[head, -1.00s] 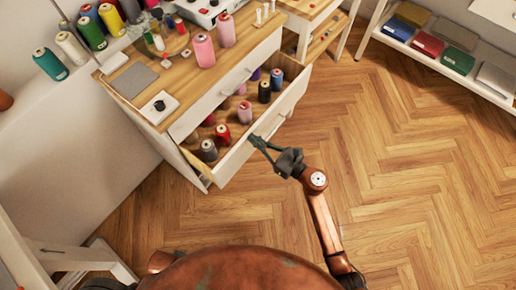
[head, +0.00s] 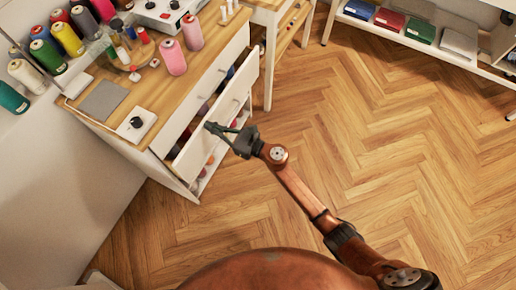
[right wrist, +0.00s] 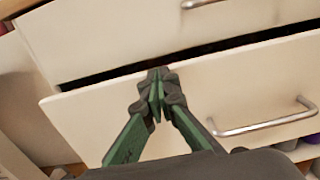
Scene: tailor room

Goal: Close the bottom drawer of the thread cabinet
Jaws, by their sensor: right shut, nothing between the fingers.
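The thread cabinet (head: 196,88) stands at upper left in the head view, with a wooden top and white drawers. Its bottom drawer (head: 195,156) is partly open, with some spools showing in the narrow gap behind its front. In the right wrist view the drawer front (right wrist: 85,118) sits forward of the closed drawer above (right wrist: 130,35), with a dark gap between. My right gripper (head: 211,128) is shut and empty, its fingertips (right wrist: 158,82) at the drawer front, left of the metal handle (right wrist: 265,123). Contact is hard to tell. My left gripper is out of view.
Pink spools (head: 173,57) and small tools stand on the cabinet top. An open shelf below the drawer holds more items. A wooden side table (head: 268,15) adjoins at the back. The herringbone floor (head: 380,150) to the right is clear.

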